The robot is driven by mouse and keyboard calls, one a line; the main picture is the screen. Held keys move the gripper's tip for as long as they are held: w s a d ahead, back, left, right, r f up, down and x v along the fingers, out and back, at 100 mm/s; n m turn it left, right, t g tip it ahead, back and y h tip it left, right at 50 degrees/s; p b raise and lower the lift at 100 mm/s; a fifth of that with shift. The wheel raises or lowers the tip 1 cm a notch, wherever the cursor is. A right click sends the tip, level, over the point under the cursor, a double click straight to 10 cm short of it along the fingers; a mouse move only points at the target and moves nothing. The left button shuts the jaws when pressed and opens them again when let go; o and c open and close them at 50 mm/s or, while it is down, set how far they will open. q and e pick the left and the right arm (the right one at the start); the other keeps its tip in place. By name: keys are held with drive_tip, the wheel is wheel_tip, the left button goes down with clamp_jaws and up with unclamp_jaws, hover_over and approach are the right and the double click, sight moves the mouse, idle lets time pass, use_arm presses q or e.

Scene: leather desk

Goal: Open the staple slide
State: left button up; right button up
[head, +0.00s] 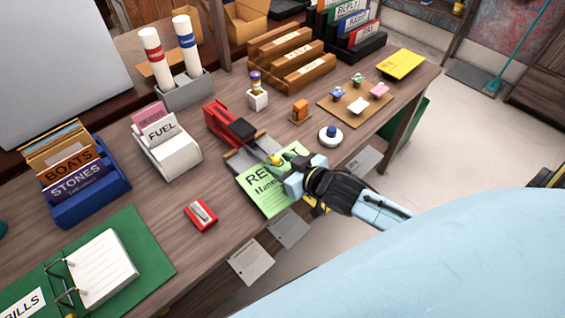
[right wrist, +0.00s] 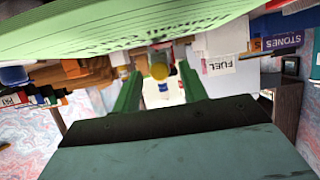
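A large red stapler (head: 217,119) with a black part lies on the desk, left of the green report sheet (head: 258,201). A grey metal slide piece (head: 238,160) extends from it toward the sheet, with a yellow knob (head: 275,159) at its end. My right gripper (head: 283,168) is at the knob, low over the sheet. In the right wrist view the yellow knob (right wrist: 158,70) sits between the two green fingers of the right gripper (right wrist: 160,84), with gaps at its sides. The fingers are apart. My left gripper is not in view.
A red sharpener-like item (head: 201,215) lies on the desk (head: 165,225) to the left. A white round-knobbed item (head: 330,135) and a corkboard (head: 352,108) with pins stand beyond the sheet. Grey plates (head: 251,262) show near the front edge.

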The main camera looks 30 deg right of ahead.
drive_tip(key=p+v, duration=0.2)
drive_tip(key=v, duration=1.1)
drive_tip(key=shift+s+r, duration=0.1)
drive_tip(key=shift+s, duration=0.05)
drive_tip(key=s+d+f+m+g+h, duration=0.1)
drive_tip(key=s+d+f+g+h, duration=0.2)
drive_tip(key=f, duration=1.1)
drive_tip(key=s+d+f+g, duration=0.25)
drive_tip(key=s+f, duration=0.25)
drive_tip(key=f, duration=0.9)
drive_tip(key=s+a+f+g, duration=0.3)
drive_tip(key=s+f, duration=0.4)
drive_tip(key=s, duration=0.3)
drive_tip(key=s+a+f+g, duration=0.3)
drive_tip(key=s+f, duration=0.4)
drive_tip(key=s, duration=0.2)
drive_tip(key=shift+s+a+f+n+g, duration=0.3)
drive_tip(key=shift+s+a+f+g, duration=0.05)
drive_tip(key=shift+s+a+f, duration=0.05)
